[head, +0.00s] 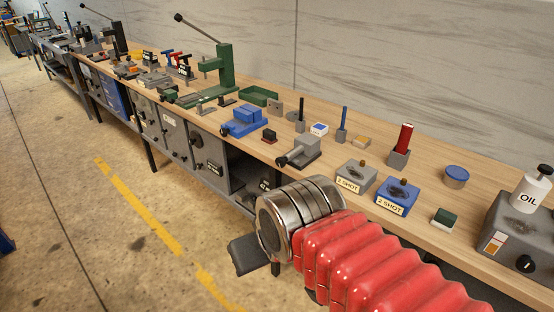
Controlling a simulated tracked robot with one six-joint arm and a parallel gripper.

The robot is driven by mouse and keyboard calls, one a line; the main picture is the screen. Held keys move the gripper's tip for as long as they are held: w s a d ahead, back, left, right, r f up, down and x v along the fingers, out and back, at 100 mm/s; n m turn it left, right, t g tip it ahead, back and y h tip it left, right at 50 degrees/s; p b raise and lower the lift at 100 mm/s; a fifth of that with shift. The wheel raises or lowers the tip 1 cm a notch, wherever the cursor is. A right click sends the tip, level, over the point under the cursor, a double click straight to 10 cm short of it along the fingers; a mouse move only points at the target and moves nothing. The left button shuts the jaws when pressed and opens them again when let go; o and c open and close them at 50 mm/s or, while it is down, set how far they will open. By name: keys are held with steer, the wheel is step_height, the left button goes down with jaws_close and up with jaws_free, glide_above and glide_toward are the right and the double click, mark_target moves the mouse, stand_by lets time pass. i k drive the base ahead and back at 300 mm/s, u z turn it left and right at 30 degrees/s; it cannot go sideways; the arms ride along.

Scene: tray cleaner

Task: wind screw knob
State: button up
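A small grey metal device (305,150) stands near the front edge of the wooden bench, with a shaft pointing to the front left. A dark knob (283,162) sits on the end of that shaft; it may be the screw knob. Another black knob (524,264) is on the front of the grey oil box at the right. My gripper (245,256) shows as a dark grey piece beyond my metal wrist, in front of the bench and below the grey device, apart from it. Its fingertips cannot be made out.
Two shot boxes, one grey (356,176) and one blue (397,195), stand right of the device. A blue vise (243,121) and a green press (226,68) stand to its left. The floor in front is clear.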

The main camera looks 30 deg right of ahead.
mark_target(280, 162)
steer(key=z, duration=0.05)
steer(key=i, duration=1)
steer(key=u, duration=0.05)
